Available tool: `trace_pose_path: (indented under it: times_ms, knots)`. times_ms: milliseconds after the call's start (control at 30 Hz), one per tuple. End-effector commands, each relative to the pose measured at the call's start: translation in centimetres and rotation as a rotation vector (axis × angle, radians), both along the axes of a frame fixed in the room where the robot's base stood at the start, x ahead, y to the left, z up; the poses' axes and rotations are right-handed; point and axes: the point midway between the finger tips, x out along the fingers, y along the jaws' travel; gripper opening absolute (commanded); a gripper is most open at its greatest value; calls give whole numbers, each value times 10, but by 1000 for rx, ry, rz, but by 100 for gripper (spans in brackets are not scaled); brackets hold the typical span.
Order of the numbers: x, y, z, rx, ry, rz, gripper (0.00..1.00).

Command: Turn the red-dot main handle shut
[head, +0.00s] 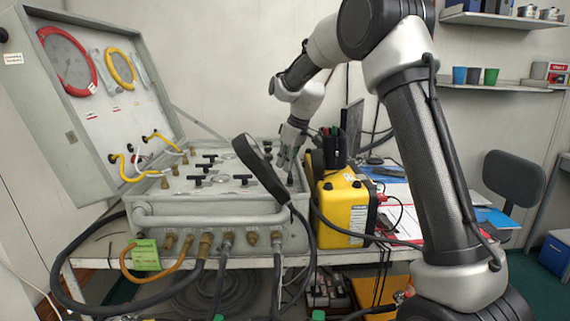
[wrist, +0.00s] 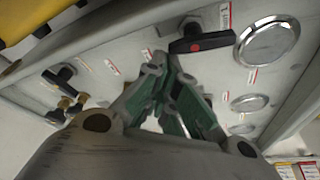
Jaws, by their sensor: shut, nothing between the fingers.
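The red-dot main handle (wrist: 202,42) is a black bar with a red dot at its middle, on the grey panel (wrist: 120,38) in the upper part of the wrist view. Its bar lies roughly level across that picture, tilted slightly. My gripper (wrist: 166,62) is shut and empty. Its fingertips are just beside the left end of the bar; I cannot tell if they touch it. In the head view my gripper (head: 286,162) reaches down to the right end of the panel box (head: 225,192). The handle is not clear there, partly hidden by my gripper and a black bar-like part.
Round gauges (wrist: 268,42) sit right of the handle in the wrist view, and another black handle (wrist: 59,76) is at the left. In the head view, a yellow case (head: 343,208) stands close right of the panel box. The open lid (head: 90,95) rises at the left. Hoses hang in front.

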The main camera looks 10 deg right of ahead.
Motion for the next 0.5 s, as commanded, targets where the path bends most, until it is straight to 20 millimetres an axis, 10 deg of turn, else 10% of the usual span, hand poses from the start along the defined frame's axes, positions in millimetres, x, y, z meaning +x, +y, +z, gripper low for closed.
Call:
trace_pose_path:
  times_ms: [500]
  knots:
    - [0, -1, -1, -1, 2, -28, 0]
